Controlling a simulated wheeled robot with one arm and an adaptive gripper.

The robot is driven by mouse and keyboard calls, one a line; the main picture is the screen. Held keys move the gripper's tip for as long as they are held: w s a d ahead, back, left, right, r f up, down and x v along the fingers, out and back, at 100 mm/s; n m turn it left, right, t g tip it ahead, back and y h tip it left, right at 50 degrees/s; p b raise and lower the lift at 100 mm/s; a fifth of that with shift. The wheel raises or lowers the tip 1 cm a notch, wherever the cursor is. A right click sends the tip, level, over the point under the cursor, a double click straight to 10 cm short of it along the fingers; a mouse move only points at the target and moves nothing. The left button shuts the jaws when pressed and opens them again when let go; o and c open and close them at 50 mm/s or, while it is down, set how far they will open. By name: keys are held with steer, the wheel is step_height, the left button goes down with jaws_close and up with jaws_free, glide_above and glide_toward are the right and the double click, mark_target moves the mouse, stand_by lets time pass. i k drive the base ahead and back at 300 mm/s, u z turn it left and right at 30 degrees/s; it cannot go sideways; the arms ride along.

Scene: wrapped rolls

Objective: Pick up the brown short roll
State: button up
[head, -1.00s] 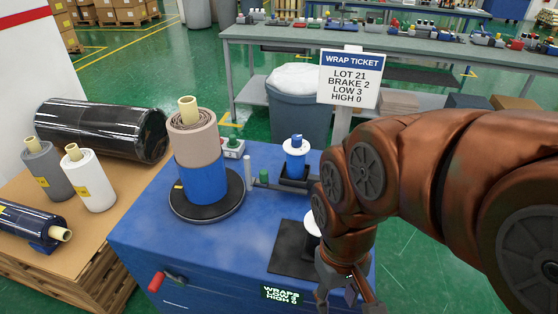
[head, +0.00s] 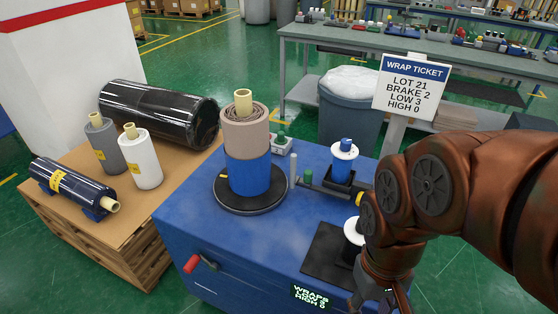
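The brown short roll (head: 246,132) stands upright on top of a blue roll (head: 248,174), with a pale yellow core (head: 243,102) sticking out above it. Both are stacked on a round black turntable (head: 250,201) on the blue machine top. My gripper (head: 378,298) hangs low at the bottom edge, at the machine's front right, well apart from the brown roll. Its finger ends are cut off by the frame, so its opening does not show.
A wooden pallet table (head: 150,205) at left holds a grey roll (head: 103,148), a white roll (head: 140,160), a large black roll (head: 160,112) and a lying dark roll (head: 72,185). A white-topped blue spool (head: 343,160) and a thin post (head: 294,170) stand right of the turntable.

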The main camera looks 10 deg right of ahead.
mark_target(245, 121)
steer(key=z, duration=0.05)
steer(key=k, duration=0.65)
steer(key=u, duration=0.95)
steer(key=i, duration=0.9)
steer(key=u, duration=0.5)
